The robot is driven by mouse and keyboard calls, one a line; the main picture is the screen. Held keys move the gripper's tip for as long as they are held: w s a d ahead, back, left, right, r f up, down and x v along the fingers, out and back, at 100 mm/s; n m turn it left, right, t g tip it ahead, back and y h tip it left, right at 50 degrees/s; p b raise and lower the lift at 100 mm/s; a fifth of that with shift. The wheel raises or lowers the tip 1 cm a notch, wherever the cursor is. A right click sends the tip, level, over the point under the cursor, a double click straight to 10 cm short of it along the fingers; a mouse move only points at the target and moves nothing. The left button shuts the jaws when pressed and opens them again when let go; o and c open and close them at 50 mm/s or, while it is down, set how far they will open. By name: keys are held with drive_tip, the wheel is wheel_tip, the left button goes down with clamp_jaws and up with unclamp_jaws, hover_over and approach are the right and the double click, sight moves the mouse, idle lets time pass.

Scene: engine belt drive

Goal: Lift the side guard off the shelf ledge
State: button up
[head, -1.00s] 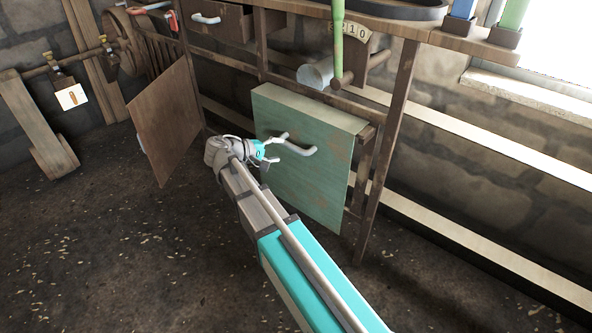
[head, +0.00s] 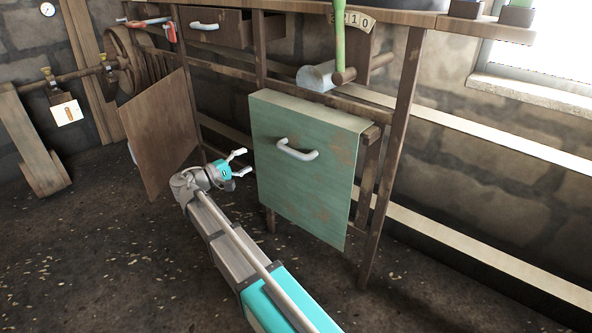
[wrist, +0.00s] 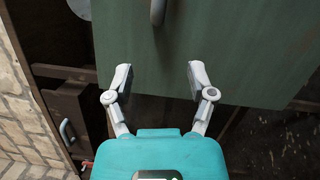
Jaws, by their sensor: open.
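The green panel (head: 300,195), which looks like the side guard, stands upright at the front of the wooden bench frame in the head view. It has a white bar handle (head: 297,151) on its face and worn brown patches. My gripper (head: 241,163) is open and empty, left of the panel and slightly below the handle's height. In the wrist view the two fingers (wrist: 160,74) are spread apart, with the green panel (wrist: 215,50) beyond them. Part of the handle (wrist: 158,12) shows at the top edge, beyond the fingertips. How the panel rests on the ledge is hidden.
A brown wooden board (head: 160,135) stands left of my gripper. A bench leg (head: 390,165) stands right of the panel. The floor (head: 100,260) in front is clear.

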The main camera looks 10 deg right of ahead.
sight(281, 143)
drive_tip(key=shift+d, duration=0.1)
drive_tip(key=x, duration=0.8)
drive_tip(key=shift+w+d+p, duration=0.15)
drive_tip(key=shift+d+p, duration=0.05)
drive_tip(key=shift+p, duration=0.1)
drive_tip(key=shift+d, duration=0.1)
drive_tip(key=shift+p+x, duration=0.3)
drive_tip(key=shift+x, duration=2.2)
drive_tip(key=shift+w+r, duration=0.2)
clamp_jaws()
